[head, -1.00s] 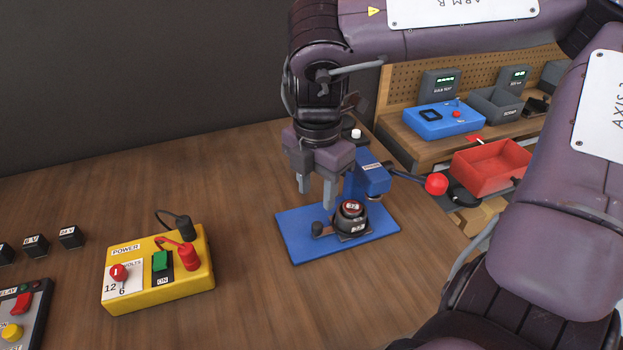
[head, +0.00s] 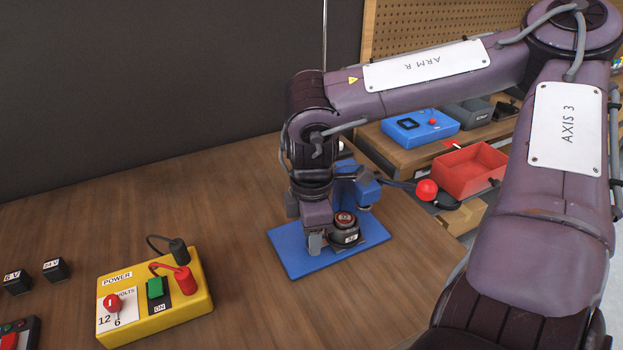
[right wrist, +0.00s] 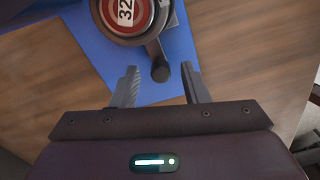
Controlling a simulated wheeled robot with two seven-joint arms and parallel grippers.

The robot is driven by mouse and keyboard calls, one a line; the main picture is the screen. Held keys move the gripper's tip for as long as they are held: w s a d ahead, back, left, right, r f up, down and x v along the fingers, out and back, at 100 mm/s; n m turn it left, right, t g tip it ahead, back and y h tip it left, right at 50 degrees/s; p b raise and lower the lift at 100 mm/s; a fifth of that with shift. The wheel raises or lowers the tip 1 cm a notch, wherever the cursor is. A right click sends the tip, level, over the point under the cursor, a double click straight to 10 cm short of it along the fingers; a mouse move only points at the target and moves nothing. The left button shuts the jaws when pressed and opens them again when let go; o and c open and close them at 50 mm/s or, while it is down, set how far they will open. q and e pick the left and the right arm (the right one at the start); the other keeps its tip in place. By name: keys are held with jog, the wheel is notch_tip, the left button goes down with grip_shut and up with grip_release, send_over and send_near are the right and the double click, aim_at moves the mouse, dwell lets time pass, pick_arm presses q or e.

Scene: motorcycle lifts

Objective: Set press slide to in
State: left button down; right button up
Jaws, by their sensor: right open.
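The blue press (head: 360,190) stands on a flat blue base (head: 300,258) on the wooden bench. Its slide is a black holder (head: 344,238) carrying a round red-topped part marked 32. The holder sits on the base in front of the press head. In the right wrist view, the slide's dark knob handle (right wrist: 160,68) points toward my right gripper (right wrist: 158,82). The right gripper is open, its fingers on either side of the knob's end, apart from it. In the head view, my right gripper (head: 305,232) is low over the base and hides the knob. My left gripper is out of view.
The press's red ball lever (head: 427,190) sticks out to the right, near a red tray (head: 468,168). A yellow power box (head: 155,302) stands at the left. A blue tester (head: 420,127) sits on the back shelf. Bench between power box and press is clear.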

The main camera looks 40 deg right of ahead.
jog(key=shift+f, duration=0.2)
jog(key=shift+c, duration=0.4)
grip_shut()
